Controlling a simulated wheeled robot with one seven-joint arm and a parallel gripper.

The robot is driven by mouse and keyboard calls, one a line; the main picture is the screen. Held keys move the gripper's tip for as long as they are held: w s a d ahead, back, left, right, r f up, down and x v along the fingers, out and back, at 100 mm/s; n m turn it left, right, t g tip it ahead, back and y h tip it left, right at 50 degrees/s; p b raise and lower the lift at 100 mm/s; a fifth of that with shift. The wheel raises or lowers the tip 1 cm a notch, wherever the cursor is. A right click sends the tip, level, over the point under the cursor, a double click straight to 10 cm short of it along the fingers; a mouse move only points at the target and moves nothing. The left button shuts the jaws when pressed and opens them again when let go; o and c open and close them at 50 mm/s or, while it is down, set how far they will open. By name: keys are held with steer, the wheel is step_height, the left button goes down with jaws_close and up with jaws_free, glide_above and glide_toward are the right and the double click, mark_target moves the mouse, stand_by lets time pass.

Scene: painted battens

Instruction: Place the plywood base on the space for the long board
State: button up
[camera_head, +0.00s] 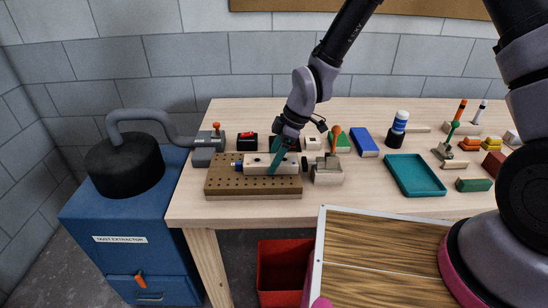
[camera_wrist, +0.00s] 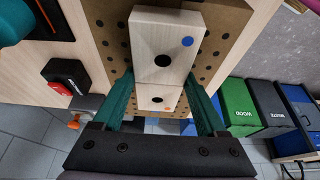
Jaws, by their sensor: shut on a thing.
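My gripper (camera_head: 278,160) points down over the brown perforated board (camera_head: 252,185) on the workbench. Its teal fingers are shut on a pale wooden piece, seemingly the plywood base, with a dark hole and an orange dot; this piece (camera_wrist: 157,97) shows between the fingers in the wrist view. A second pale face (camera_wrist: 168,42) with a hole and a blue dot lies just beyond it, and I cannot tell whether the two are joined. The pale wood (camera_head: 257,168) is over the perforated board in the head view. Whether it touches the board is hidden.
A grey clamp-like fixture (camera_head: 327,173) stands at the board's right. A red and black switch (camera_head: 247,140) and a grey device (camera_head: 208,152) are behind and left. A teal tray (camera_head: 414,176) lies to the right. A red bin (camera_head: 283,270) stands below the bench front.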

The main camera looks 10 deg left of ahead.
steer(key=o, duration=1.5)
steer(key=shift+f, duration=0.1)
steer(key=v, duration=1.2)
steer(key=shift+w+d+r, duration=0.1)
steer(key=shift+r, duration=0.1)
steer(key=w+d+r+m+t+h, duration=0.1)
steer(key=w+d+r+m+t, duration=0.1)
steer(key=d+r+m, duration=0.45)
steer(key=w+d+r+m+t+h, duration=0.15)
steer(key=d+r+m, duration=0.25)
steer(key=d+r, duration=0.5)
steer(key=s+d+r+m+t, duration=0.1)
steer(key=s+d+r+m, duration=0.2)
steer(key=d, duration=0.3)
steer(key=s+d+r+m+t, duration=0.2)
steer(key=s+d+r+m, duration=0.2)
steer(key=d+m, duration=0.2)
steer(key=s+d+r+m+t, duration=0.1)
steer(key=s+d+r+m, duration=0.2)
steer(key=d+r+m, duration=0.1)
steer(key=shift+s+d+r+m+t, duration=0.1)
steer(key=shift+d+r+m+t, duration=0.1)
steer(key=shift+d+m, duration=0.2)
steer(key=shift+s+d+r+m+t, duration=0.15)
steer(key=shift+d+m, duration=0.1)
steer(key=shift+d, duration=0.25)
